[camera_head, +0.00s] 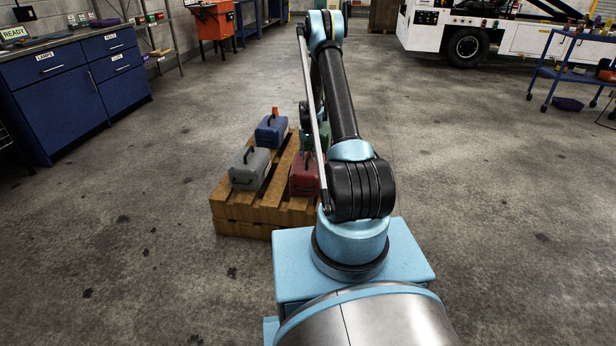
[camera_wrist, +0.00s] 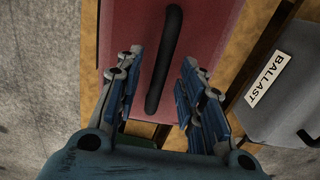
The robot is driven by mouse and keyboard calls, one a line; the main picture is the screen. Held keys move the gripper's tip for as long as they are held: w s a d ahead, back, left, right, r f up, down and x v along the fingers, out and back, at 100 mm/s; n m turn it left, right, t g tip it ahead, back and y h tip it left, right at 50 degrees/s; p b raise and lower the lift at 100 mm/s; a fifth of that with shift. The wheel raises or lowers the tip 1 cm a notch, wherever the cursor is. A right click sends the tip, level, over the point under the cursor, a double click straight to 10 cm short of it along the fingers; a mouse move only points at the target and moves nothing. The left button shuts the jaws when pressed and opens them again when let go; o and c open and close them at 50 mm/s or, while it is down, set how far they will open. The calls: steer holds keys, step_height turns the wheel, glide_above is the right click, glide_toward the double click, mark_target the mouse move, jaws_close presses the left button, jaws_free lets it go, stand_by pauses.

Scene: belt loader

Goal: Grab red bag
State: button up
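The red bag (camera_head: 304,176) lies on a wooden pallet (camera_head: 236,211), at its front right, partly hidden by my arm in the head view. In the wrist view the red bag (camera_wrist: 138,50) fills the upper middle, with its black handle (camera_wrist: 165,60) running lengthwise. My gripper (camera_wrist: 158,72) is open above the bag, its two blue fingers on either side of the handle. The handle lies between the fingers, apart from both. I cannot tell how far the fingertips are above the bag. In the head view my gripper is hidden behind my arm.
A grey bag (camera_head: 249,168) labelled BALLAST in the wrist view (camera_wrist: 290,95) lies beside the red one. A blue bag (camera_head: 270,131) sits behind, and a green bag is mostly hidden by my arm. Bare floor surrounds the pallet. Blue cabinets (camera_head: 75,95) stand at left.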

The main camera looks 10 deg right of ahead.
steer(key=shift+f, duration=1.25)
jaws_close()
steer(key=shift+r, duration=0.1)
